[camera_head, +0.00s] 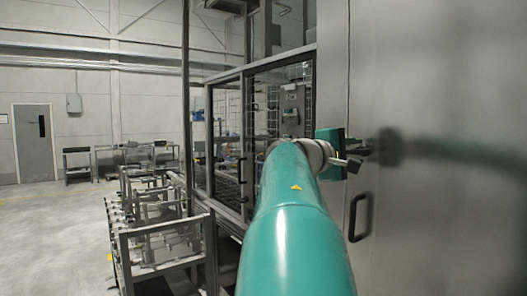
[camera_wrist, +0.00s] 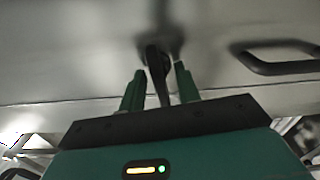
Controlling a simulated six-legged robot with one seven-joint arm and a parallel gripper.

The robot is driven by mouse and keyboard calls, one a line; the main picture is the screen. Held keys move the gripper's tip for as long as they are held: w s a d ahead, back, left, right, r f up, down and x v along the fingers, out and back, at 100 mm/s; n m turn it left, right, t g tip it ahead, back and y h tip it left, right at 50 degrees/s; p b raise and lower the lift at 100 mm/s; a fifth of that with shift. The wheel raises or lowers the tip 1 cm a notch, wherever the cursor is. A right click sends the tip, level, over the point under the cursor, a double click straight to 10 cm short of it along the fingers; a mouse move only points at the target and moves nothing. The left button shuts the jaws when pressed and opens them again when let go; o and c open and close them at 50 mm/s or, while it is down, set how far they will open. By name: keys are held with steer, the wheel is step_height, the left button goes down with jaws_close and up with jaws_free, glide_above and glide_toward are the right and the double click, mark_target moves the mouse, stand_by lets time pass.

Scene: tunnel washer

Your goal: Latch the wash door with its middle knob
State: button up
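The wash door (camera_head: 440,200) is the large grey steel panel on the right of the head view, and it also fills the top of the wrist view (camera_wrist: 80,60). A dark knob (camera_wrist: 155,62) with a lever-like grip sticks out from it. My gripper (camera_wrist: 159,72) has its two green fingers on either side of this knob, with gaps showing, so it looks open. In the head view my gripper (camera_head: 355,155) is close to the door, and my arm and gripper partly hide the knob. I cannot tell whether a finger touches it.
A dark bar handle (camera_head: 360,217) is on the steel panel below the knob, and shows at right in the wrist view (camera_wrist: 278,58). A glazed machine enclosure (camera_head: 230,150) stands left of my arm. Metal racks (camera_head: 160,240) stand farther left, with open floor (camera_head: 50,240) beyond.

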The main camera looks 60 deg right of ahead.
steer(key=shift+s+d, duration=0.2)
jaws_close()
steer(key=shift+m, duration=0.8)
jaws_free()
